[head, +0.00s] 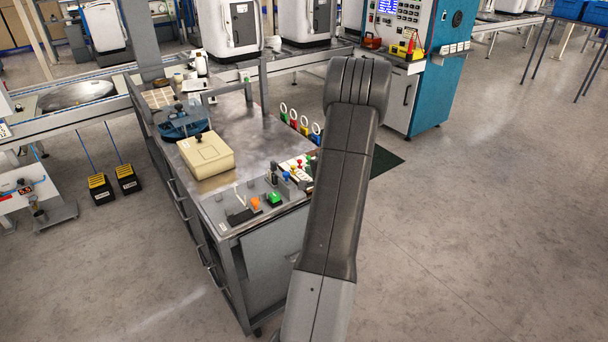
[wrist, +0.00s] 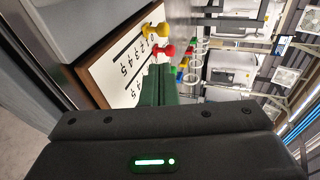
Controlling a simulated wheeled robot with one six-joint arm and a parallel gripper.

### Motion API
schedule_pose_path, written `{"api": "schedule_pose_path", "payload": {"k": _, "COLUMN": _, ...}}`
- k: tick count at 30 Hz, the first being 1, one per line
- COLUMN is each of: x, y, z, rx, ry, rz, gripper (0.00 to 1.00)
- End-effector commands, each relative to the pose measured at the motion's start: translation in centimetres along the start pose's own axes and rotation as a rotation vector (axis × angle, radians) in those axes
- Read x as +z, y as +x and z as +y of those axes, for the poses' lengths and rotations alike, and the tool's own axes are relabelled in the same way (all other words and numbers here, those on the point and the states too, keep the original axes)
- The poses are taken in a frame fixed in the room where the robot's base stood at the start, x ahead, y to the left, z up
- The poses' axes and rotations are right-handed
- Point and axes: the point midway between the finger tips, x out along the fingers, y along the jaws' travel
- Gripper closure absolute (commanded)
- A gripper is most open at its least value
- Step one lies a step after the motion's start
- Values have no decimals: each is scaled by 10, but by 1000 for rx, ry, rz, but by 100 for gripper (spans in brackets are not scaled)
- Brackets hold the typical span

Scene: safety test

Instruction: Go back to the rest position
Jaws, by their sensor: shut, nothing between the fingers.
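My gripper (wrist: 155,132) fills the bottom of the wrist view as a dark housing with a green light. I cannot tell the gap between gripper and panel.
A metal workbench (head: 240,145) stands left of my arm, bearing a beige box (head: 206,156), a blue device (head: 185,123) and coloured buttons. A teal cabinet (head: 432,95) stands behind on the right. A dark green mat (head: 386,160) lies before it. The right floor is clear.

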Motion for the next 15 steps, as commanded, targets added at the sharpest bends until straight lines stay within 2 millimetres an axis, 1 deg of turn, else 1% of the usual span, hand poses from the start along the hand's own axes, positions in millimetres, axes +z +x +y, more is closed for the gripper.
{"api": "schedule_pose_path", "payload": {"k": 1, "x": -1, "y": -14, "z": -2, "rx": -3, "ry": 0, "rz": 3, "gripper": 100}}
{"api": "schedule_pose_path", "payload": {"k": 6, "x": 0, "y": -50, "z": -1, "rx": -2, "ry": 0, "rz": 3, "gripper": 100}}
{"api": "schedule_pose_path", "payload": {"k": 9, "x": 0, "y": -66, "z": -1, "rx": -1, "ry": 0, "rz": 2, "gripper": 100}}
{"api": "schedule_pose_path", "payload": {"k": 12, "x": 0, "y": -79, "z": -1, "rx": -1, "ry": 1, "rz": 1, "gripper": 100}}
{"api": "schedule_pose_path", "payload": {"k": 15, "x": 0, "y": -85, "z": -1, "rx": -1, "ry": 1, "rz": 0, "gripper": 100}}
